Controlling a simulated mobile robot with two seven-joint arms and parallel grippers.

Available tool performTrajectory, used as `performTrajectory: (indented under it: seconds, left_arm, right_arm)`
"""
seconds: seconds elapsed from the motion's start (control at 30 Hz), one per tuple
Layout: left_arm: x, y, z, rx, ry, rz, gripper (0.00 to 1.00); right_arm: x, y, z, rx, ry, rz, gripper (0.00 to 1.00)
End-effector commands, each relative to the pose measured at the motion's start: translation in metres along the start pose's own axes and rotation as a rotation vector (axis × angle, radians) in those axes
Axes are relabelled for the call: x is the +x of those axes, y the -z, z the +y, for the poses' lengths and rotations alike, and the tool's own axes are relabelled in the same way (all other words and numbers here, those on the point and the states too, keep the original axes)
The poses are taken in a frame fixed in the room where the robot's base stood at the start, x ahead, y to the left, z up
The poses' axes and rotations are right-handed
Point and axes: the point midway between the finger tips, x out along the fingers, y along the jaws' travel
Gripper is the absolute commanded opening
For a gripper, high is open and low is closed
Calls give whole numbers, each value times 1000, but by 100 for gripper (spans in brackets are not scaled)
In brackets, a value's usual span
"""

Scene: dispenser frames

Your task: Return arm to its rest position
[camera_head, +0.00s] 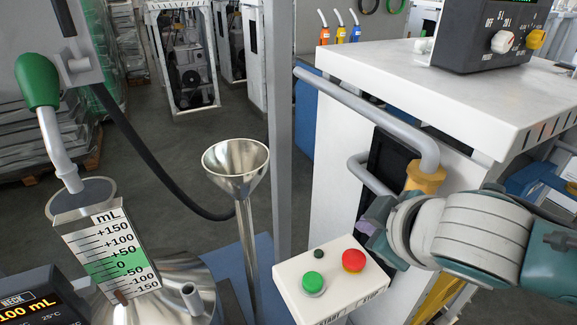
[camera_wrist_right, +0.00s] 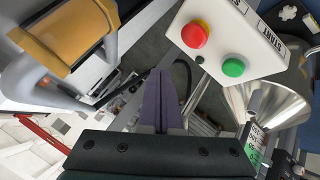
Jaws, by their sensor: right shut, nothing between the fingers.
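My right arm comes in from the right in the head view. Its gripper (camera_head: 374,216) has purple fingers, partly hidden behind the wrist, to the right of and above the button box (camera_head: 330,283). In the right wrist view the two purple fingers (camera_wrist_right: 160,98) lie together, shut and empty. The box carries a green button (camera_head: 313,282) and a red button (camera_head: 353,261). In the wrist view the green button (camera_wrist_right: 233,67) and red button (camera_wrist_right: 194,35) are apart from the fingertips. My left gripper is not in view.
A white cabinet (camera_head: 400,75) with grey rails (camera_head: 365,110) and an orange handle part (camera_head: 425,178) stands close to my right wrist.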

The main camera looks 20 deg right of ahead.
Motion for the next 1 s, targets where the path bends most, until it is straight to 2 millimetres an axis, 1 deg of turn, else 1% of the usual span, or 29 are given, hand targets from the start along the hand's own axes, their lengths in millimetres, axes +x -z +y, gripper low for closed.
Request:
performTrajectory:
  seconds: [0.47,0.57,0.67,0.77,0.8,0.9,0.97,1.0]
  left_arm:
    - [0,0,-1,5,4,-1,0]
    - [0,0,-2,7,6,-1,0]
    - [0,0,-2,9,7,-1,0]
    - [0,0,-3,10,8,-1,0]
    - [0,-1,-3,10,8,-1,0]
    - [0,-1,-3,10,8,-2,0]
    - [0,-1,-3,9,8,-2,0]
    - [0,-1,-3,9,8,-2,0]
  right_arm:
    - [0,0,0,1,0,0,0]
    - [-4,0,-6,16,13,-7,0]
    - [-23,-5,-27,75,64,-41,0]
    - [-56,-15,-53,166,143,-108,0]
    - [-71,-21,-61,203,175,-140,0]
    - [-108,-36,-75,284,245,-218,0]
    - [-128,-45,-81,324,282,-262,0]
    - [-142,-51,-83,347,304,-290,0]
